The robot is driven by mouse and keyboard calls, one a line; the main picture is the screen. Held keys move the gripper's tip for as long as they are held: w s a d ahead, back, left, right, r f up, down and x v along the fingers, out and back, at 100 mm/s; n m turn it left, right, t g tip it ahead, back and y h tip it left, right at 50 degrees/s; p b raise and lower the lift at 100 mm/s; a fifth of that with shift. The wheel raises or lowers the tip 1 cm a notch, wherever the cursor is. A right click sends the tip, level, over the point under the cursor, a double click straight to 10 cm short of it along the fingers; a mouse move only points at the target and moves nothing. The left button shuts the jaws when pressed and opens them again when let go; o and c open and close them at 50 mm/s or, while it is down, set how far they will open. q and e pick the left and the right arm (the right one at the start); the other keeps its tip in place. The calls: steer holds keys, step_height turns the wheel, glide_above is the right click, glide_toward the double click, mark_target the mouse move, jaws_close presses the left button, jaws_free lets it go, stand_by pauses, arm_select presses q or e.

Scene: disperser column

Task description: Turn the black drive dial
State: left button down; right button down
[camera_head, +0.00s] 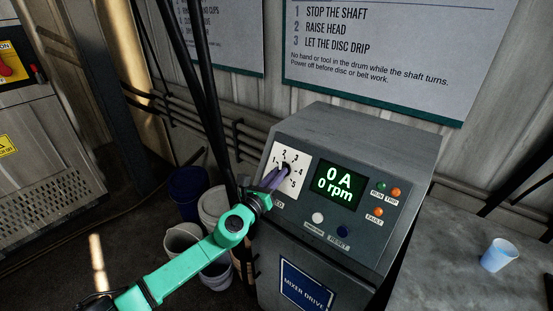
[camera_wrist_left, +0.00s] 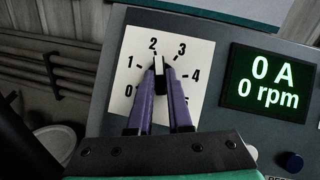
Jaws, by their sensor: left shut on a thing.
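The black drive dial (camera_wrist_left: 159,86) sits on a white numbered plate (camera_wrist_left: 189,99) on the mixer drive panel. The plate is marked from 0 up to 5, and the dial's white pointer line stands between 2 and 3, closer to 2. My left gripper (camera_wrist_left: 159,70) is shut on the dial, one purple finger on each side. In the head view the left gripper (camera_head: 277,175) reaches the plate (camera_head: 303,161) from the lower left and covers part of the dial. The green display (camera_head: 340,184) reads 0 A and 0 rpm. My right gripper is not in view.
Green and orange lamps (camera_head: 396,192) are right of the display. A white button (camera_head: 317,217) and a blue reset button (camera_head: 342,231) are below it. Buckets (camera_head: 188,188) stand on the floor left of the cabinet. A blue cup (camera_head: 498,255) stands on the surface at right.

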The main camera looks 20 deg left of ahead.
arm_select(q)
steer(key=shift+r+n+y+p, duration=0.15)
steer(key=shift+n+y+p, duration=0.55)
steer(key=shift+n, duration=0.4)
steer(key=c, duration=0.8)
jaws_free()
steer(key=shift+c, duration=0.2)
steer(key=shift+s, duration=0.1)
